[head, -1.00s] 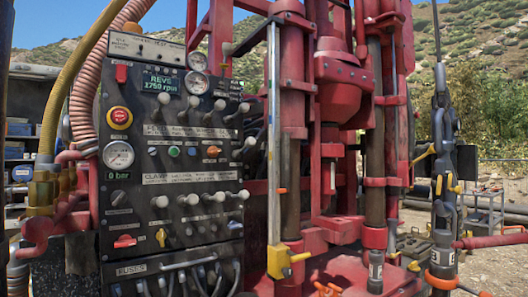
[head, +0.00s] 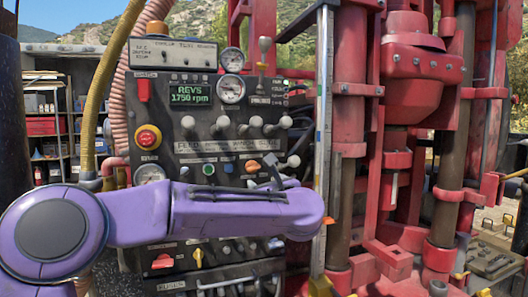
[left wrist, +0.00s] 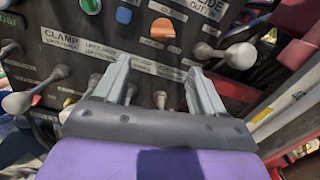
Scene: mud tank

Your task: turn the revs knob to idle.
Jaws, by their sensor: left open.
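The control panel's display (head: 191,93) reads REVS 1750 rpm in the head view. An orange knob (head: 252,166) sits on the panel below it, right of a green and a blue button; it also shows in the left wrist view (left wrist: 162,30). I cannot read which knob is labelled for revs. A yellow knob (head: 198,257) and a red switch (head: 162,261) sit lower down. My left gripper (left wrist: 161,88) is open and empty, its fingers pointing at the panel below the orange knob, apart from it. In the head view my purple arm hides the panel's middle rows.
Several pale-knobbed levers stick out around the gripper, one (left wrist: 238,56) on the right and one (left wrist: 17,103) on the left. A red emergency button (head: 148,137) is at the panel's left. Red drill-mast columns (head: 350,110) stand right of the panel.

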